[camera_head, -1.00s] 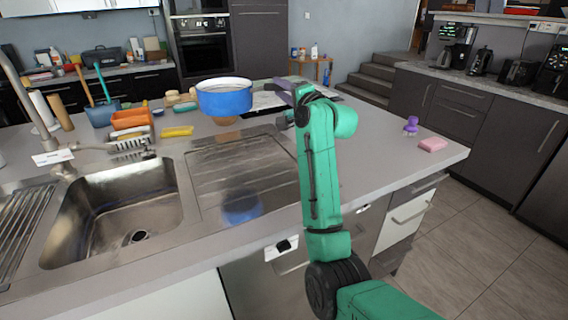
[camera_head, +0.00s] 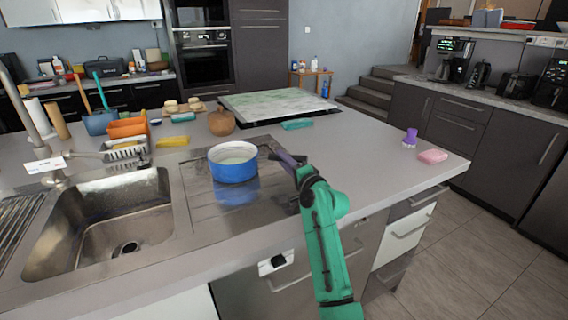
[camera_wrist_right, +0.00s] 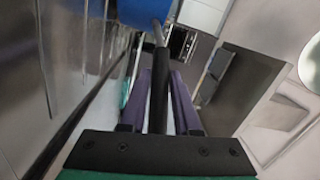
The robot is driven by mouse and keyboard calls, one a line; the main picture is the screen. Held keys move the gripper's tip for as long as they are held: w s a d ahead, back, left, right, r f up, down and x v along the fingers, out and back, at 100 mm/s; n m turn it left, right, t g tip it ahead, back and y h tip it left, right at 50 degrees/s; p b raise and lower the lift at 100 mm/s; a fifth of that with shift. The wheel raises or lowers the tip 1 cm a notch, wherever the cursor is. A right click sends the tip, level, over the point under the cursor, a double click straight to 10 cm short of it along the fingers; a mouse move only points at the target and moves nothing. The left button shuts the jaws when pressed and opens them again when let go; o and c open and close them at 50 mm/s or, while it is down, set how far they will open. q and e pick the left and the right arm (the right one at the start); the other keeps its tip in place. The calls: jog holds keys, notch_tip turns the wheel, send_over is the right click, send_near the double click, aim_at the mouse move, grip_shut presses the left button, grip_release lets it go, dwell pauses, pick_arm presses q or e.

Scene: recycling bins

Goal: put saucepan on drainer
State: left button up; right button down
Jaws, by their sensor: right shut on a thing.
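The blue saucepan (camera_head: 233,170) is upright over the ridged metal drainer (camera_head: 208,210) to the right of the sink. Its reflection shows just below it on the metal; I cannot tell whether its base touches or hovers slightly above. My right gripper (camera_head: 285,158), with purple fingers, is to the right of the pan and shut on its handle. In the right wrist view the dark handle (camera_wrist_right: 158,95) runs between the purple fingers to the blue pan (camera_wrist_right: 145,10) at the top. My left gripper is not in view.
The sink (camera_head: 105,225) is left of the drainer. Behind stand a brown round pot (camera_head: 221,123) and a dark-edged hob-like panel (camera_head: 275,104). A teal item (camera_head: 297,124) lies near it.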

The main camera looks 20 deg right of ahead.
jog(key=shift+d+f, duration=0.1)
jog(key=shift+f, duration=0.25)
jog(key=c, duration=0.6)
grip_release()
jog(key=shift+c, duration=0.2)
jog(key=shift+s, duration=0.25)
jog(key=s, duration=0.3)
jog(key=s+d+b, duration=0.1)
jog(key=s, duration=0.7)
jog(key=shift+s+d+f, duration=0.15)
jog(key=shift+s+d, duration=0.1)
jog(key=shift+f, duration=0.1)
